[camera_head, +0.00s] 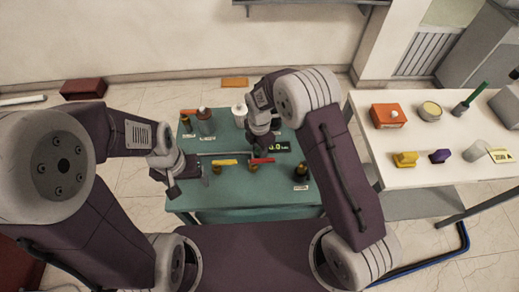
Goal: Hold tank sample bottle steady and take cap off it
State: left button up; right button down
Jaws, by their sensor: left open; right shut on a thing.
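Several bottles stand on the green table (235,207). A white bottle (239,110) is at the back middle, and a dark bottle (301,172) at the front right. Their labels are too small to read, so I cannot tell which is the tank sample bottle. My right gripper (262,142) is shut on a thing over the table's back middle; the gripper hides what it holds. My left gripper (182,180) is open and empty at the table's left edge.
A yellow-handled fitting (224,162) and a red-handled fitting (262,161) stand mid-table, beside a dark display (279,147). A white table (430,132) at the right holds an orange box (388,115) and other objects. The green table's front is clear.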

jog(key=shift+f, duration=0.55)
jog(key=shift+f, duration=0.15)
jog(key=c, duration=1.3)
grip_release()
notch_tip(320, 180, up, 12)
jog(key=b, duration=0.1)
jog(key=shift+r, duration=0.2)
